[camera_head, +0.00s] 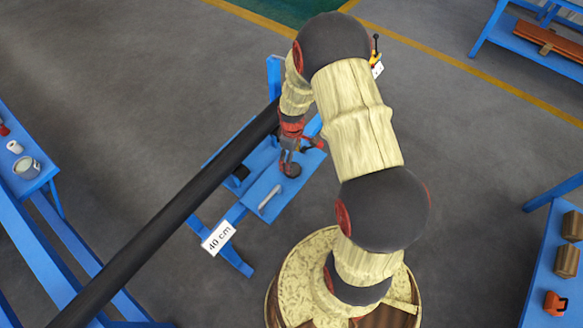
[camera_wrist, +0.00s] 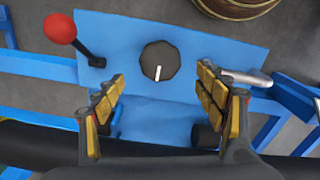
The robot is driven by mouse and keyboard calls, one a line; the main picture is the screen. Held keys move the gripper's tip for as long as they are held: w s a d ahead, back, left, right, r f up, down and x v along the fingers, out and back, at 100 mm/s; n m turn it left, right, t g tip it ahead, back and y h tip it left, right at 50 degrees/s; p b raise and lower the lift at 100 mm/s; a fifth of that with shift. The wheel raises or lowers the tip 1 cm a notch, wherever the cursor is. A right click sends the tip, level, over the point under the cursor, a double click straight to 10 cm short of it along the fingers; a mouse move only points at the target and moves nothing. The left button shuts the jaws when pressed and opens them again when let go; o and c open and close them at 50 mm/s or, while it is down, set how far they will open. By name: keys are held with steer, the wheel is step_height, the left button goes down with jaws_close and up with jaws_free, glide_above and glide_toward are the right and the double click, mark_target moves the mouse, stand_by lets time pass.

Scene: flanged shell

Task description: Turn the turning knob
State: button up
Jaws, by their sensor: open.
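The turning knob (camera_wrist: 161,61) is a dark round dial with a white pointer mark, set on a blue panel (camera_wrist: 205,35). In the wrist view it lies beyond my gripper (camera_wrist: 160,90), between the lines of the two fingers. The fingers are apart with nothing between them, and neither seems to touch the knob. In the head view, the knob (camera_head: 290,169) shows just below my gripper (camera_head: 298,150). The white mark points toward the bottom of the wrist view, leaning slightly left.
A lever with a red ball (camera_wrist: 60,28) stands left of the knob. A grey metal handle (camera_wrist: 240,77) lies right, close to the right finger. A thick black pipe (camera_head: 170,220) runs beside the panel, near a "40 cm" sign (camera_head: 218,237). Blue benches stand around the grey floor.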

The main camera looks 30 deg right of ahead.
step_height(320, 180, down, 6)
steer(key=shift+f+b, duration=0.2)
steer(key=shift+b, duration=0.8)
steer(key=c, duration=0.3)
steer(key=c, duration=0.7)
steer(key=shift+c, duration=0.7)
